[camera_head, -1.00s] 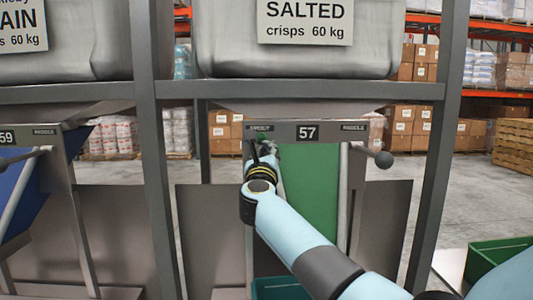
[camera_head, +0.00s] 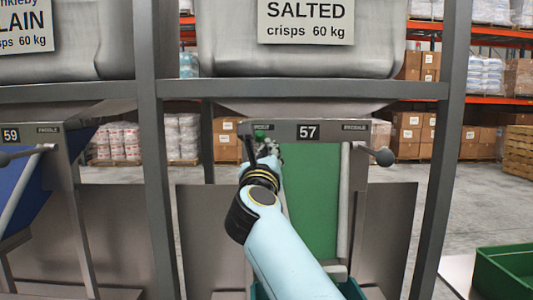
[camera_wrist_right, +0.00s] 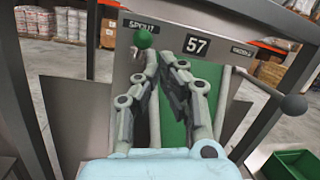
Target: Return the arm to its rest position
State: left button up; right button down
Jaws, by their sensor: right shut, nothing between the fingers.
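My right arm (camera_head: 285,255) reaches up from the bottom middle of the head view to weigher 57. My right gripper (camera_head: 262,148) is at the left end of the weigher's front bar, by the SPOUT label (camera_head: 263,127). In the wrist view the right gripper (camera_wrist_right: 161,60) has its fingertips drawn close together with nothing between them. A green ball knob (camera_wrist_right: 142,39) shows just beyond and left of the tips. It looks apart from them, though contact is hard to judge. My left gripper is not in view.
The paddle lever's dark ball (camera_head: 384,157) sticks out right of the green chute (camera_head: 312,205). Grey frame posts (camera_head: 440,150) stand on both sides. A green bin (camera_head: 505,270) is at lower right. A teal bin (camera_head: 352,289) partly shows below the chute. Weigher 59 (camera_head: 30,134) is at left.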

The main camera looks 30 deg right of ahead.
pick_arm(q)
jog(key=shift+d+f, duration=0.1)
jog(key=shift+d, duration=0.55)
